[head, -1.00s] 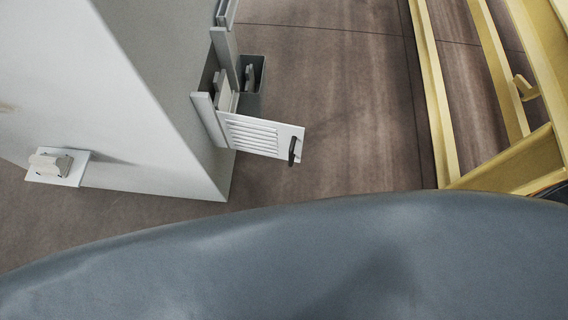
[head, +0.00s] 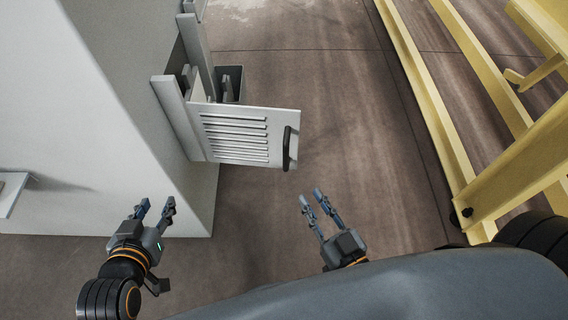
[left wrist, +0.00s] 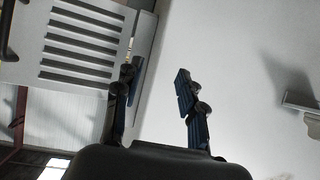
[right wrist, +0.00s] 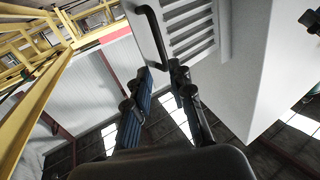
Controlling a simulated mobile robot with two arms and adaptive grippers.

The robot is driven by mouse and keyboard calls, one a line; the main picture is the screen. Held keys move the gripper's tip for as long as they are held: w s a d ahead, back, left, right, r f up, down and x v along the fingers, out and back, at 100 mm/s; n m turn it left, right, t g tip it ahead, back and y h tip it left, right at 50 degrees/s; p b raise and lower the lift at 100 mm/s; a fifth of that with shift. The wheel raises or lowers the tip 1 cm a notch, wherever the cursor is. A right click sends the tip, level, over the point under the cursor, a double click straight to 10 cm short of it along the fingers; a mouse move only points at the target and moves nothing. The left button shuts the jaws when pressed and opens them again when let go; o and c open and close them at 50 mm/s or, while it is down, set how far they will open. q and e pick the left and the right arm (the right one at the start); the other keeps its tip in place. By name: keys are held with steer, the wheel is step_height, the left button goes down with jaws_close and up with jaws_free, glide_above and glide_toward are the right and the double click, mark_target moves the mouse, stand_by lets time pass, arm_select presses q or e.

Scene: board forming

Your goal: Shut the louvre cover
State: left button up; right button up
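The louvre cover (head: 236,135) is a white slatted panel standing open, sticking out to the right from the grey-white cabinet (head: 125,70). A black handle (head: 287,148) is on its outer right edge. My left gripper (head: 157,206) is open and empty, in front of the cabinet, below and left of the cover. My right gripper (head: 309,197) is open and empty, below the handle and apart from it. The cover also shows at upper left in the left wrist view (left wrist: 75,45) and at the top in the right wrist view (right wrist: 190,28), with its handle (right wrist: 152,35).
The cabinet opening behind the cover is framed by grey strips (head: 178,118), with a grey box (head: 230,82) beside it. A yellow metal frame (head: 440,110) stands at the right. Bare floor (head: 350,120) lies between cover and frame. A small bracket (head: 12,190) is on the cabinet at left.

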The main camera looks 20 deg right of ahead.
mark_target(288, 160)
steer(key=w, duration=0.4)
steer(key=w+a+b, duration=0.1)
steer(key=w, duration=0.3)
steer(key=w+a+b, duration=0.1)
steer(key=w, duration=0.3)
arm_select(q)
steer(key=w+d+r+t+h, duration=0.1)
steer(key=w+r+t, duration=0.1)
steer(key=r, duration=0.3)
steer(key=w+d+r+t+h, duration=0.1)
steer(key=r+t, duration=0.3)
steer(key=r, duration=0.1)
steer(key=shift+w+d+r+t, duration=0.35)
steer(key=shift+w+r+t, duration=0.05)
arm_select(e)
steer(key=shift+w+a, duration=0.1)
steer(key=shift+w, duration=0.5)
jaws_close()
